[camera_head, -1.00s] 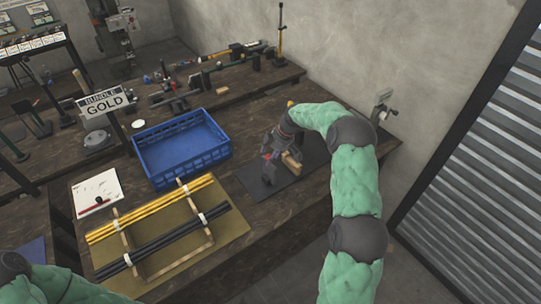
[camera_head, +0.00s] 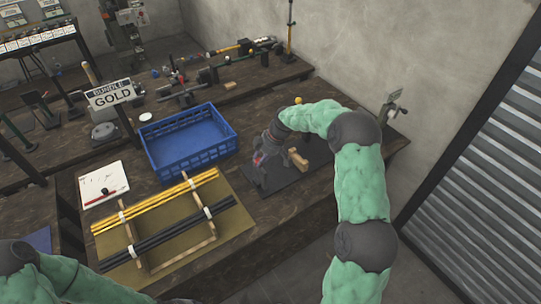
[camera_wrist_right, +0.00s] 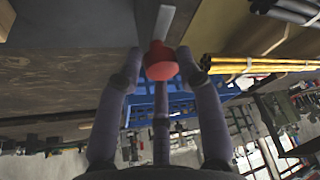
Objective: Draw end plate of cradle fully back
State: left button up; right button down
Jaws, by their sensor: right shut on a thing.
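My right gripper (camera_head: 260,157) is low over a dark mat (camera_head: 290,181) on the bench, to the right of the blue crate. In the right wrist view its fingers (camera_wrist_right: 160,74) close around a red knob (camera_wrist_right: 160,62), which sits at the end of a light grey bar (camera_wrist_right: 163,22). A bit of red shows at the gripper in the head view too. A light wooden block (camera_head: 298,160) stands on the mat just right of the gripper. The gripper and arm hide much of the fixture there, so the end plate is not clearly seen. My left gripper is out of view.
A blue crate (camera_head: 190,164) stands left of the mat. In front of it, yellow rods (camera_head: 150,204) and black rods (camera_head: 165,236) lie on a wooden rack over an olive mat.

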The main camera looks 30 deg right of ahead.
jog(key=shift+w+a+r, duration=0.1)
jog(key=shift+a, duration=0.2)
jog(key=c, duration=1.1)
grip_release()
jog(key=shift+o, duration=1.2)
jog(key=shift+a, duration=0.3)
jog(key=shift+d, duration=0.15)
jog(key=shift+d+r, duration=0.25)
jog(key=shift+r, duration=0.2)
jog(key=v, duration=1.1)
